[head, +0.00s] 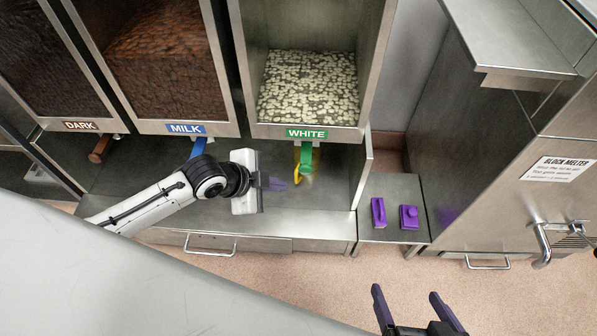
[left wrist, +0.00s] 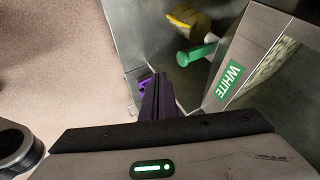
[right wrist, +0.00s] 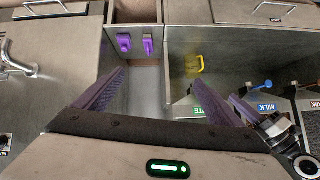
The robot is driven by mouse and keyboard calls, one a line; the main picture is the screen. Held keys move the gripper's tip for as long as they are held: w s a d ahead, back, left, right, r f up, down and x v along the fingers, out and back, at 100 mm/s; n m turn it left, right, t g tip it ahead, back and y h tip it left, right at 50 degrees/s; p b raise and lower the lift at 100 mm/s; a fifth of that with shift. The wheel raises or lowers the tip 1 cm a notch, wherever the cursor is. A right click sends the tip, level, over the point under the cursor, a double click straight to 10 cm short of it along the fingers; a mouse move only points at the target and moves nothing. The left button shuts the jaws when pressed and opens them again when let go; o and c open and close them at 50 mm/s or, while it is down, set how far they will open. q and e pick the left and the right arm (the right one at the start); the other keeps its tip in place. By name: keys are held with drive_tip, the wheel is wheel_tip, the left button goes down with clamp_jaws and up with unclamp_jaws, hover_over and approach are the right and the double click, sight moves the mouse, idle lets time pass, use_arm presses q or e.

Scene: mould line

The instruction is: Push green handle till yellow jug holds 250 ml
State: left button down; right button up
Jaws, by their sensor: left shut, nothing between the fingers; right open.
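The green handle (head: 306,157) hangs under the bin labelled WHITE and also shows in the left wrist view (left wrist: 197,54). The yellow jug (head: 315,163) stands below and partly behind it; its yellow body shows in the left wrist view (left wrist: 188,21) and its handle in the right wrist view (right wrist: 198,65). I cannot see the jug's contents or any level mark. My left gripper (head: 279,184) is shut and empty, just left of and nearer than the green handle, apart from it. My right gripper (head: 408,300) is open and empty, out over the floor in front.
Bins labelled DARK (head: 80,126) and MILK (head: 185,128) stand left, with a brown handle (head: 102,148) and a blue handle (head: 198,147). Two purple pieces (head: 378,212) (head: 409,217) lie on a low side shelf. A steel block melter (head: 500,170) stands right.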

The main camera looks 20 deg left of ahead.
idle(0.3)
use_arm(q)
drive_tip(key=w+d+f+b, duration=0.2)
drive_tip(key=w+f+b, duration=0.4)
drive_tip(key=w, duration=0.3)
drive_tip(key=shift+w+f, duration=0.2)
drive_tip(key=shift+f, duration=0.6)
use_arm(e)
drive_tip(key=shift+n+g+y, duration=0.4)
drive_tip(key=shift+n+g, duration=0.1)
drive_tip(key=shift+g, duration=0.2)
drive_tip(key=shift+w+a+f, duration=0.4)
drive_tip(key=shift+a+f, duration=0.25)
drive_tip(key=shift+f, duration=0.2)
drive_tip(key=shift+w+a+f, duration=0.35)
drive_tip(key=shift+a+f, duration=0.25)
drive_tip(key=shift+f, duration=0.25)
